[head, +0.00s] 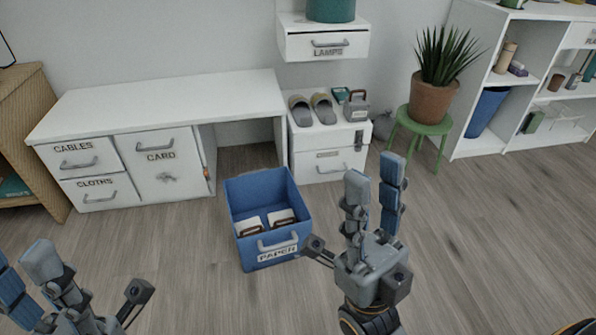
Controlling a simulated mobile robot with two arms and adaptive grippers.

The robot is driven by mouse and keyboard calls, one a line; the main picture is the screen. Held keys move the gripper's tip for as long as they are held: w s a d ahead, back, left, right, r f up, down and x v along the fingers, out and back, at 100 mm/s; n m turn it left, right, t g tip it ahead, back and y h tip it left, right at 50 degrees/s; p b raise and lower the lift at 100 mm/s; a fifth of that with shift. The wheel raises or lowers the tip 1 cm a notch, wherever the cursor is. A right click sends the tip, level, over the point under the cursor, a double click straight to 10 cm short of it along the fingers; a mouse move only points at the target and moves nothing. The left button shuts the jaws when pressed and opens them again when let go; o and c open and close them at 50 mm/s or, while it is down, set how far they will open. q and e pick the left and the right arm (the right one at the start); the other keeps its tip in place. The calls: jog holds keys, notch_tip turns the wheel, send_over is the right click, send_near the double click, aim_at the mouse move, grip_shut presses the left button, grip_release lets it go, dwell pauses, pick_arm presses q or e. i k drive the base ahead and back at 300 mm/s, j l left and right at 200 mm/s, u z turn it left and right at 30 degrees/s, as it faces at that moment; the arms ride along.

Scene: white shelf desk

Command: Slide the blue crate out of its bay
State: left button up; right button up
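The blue crate (240,195) sits on the floor in front of the white desk (170,100), below its open bay (245,133). Its front has a grey handle (278,243) and a PAPER label (278,254). Two white items with dark handles (283,217) lie inside. My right gripper (375,177) is to the right of the crate, apart from its handle in the picture, with fingers spread and nothing between them. My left gripper (22,262) is at the lower left, away from the crate, with fingers apart and empty. Its lower part is cut off by the picture edge.
The desk's left side has drawers marked CABLES (78,162) and CLOTHS and a CARD door (158,170). A white cabinet (322,163) with slippers (312,108) stands right of the bay. A potted plant (432,98) stands on a green stool (423,126). Floor (490,240) at right is clear.

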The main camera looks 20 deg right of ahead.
aim_at(260, 192)
jog(key=i+l+u, duration=0.15)
jog(key=l, duration=0.2)
jog(key=i+l+u, duration=0.15)
jog(key=l, duration=0.25)
jog(key=i+l+u, duration=0.2)
jog(key=l, duration=0.2)
jog(key=i+l+u, duration=0.15)
jog(key=l, duration=0.25)
jog(key=i+l+u, duration=0.15)
jog(key=l, duration=0.3)
jog(key=l+u, duration=0.15)
jog(key=l, duration=0.3)
jog(key=i, duration=0.05)
